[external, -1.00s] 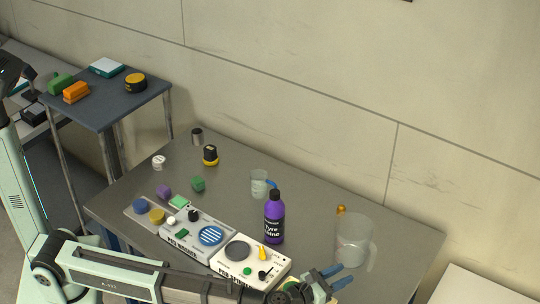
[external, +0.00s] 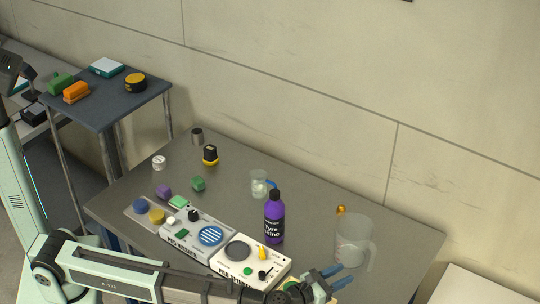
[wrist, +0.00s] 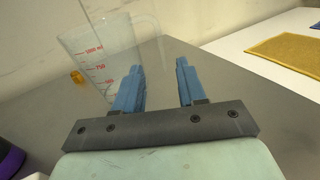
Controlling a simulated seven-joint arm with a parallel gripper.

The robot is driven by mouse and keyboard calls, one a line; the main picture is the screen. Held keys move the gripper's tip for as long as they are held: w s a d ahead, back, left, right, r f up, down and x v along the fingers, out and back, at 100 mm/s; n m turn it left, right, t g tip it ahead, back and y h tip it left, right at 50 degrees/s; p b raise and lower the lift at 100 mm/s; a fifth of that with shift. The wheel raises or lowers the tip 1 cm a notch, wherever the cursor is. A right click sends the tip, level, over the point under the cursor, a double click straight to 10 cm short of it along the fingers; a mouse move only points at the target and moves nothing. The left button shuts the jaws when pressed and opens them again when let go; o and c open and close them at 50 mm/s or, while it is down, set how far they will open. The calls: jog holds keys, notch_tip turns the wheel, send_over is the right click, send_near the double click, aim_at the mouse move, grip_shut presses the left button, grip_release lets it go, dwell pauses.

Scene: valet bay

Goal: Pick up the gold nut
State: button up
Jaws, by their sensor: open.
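The small gold nut (external: 341,210) lies on the grey table near its back right edge, behind and left of the clear measuring jug (external: 354,242). In the wrist view the gold nut (wrist: 77,77) shows at the left, beside the jug (wrist: 112,60) with red markings. My gripper (external: 332,278) is low at the table's front right, in front of the jug and apart from the nut. Its two blue fingers (wrist: 158,84) are spread with nothing between them.
A purple bottle (external: 275,218) stands left of the jug. Two white boxes with dials, the right one (external: 250,262) nearest my arm, lie at the front. A small clear cup (external: 259,184) stands farther back. A yellow mat (wrist: 290,50) lies on a white surface at right.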

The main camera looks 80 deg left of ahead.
jog(key=o, duration=0.4)
jog(key=shift+c, duration=0.2)
jog(key=shift+r, duration=0.1)
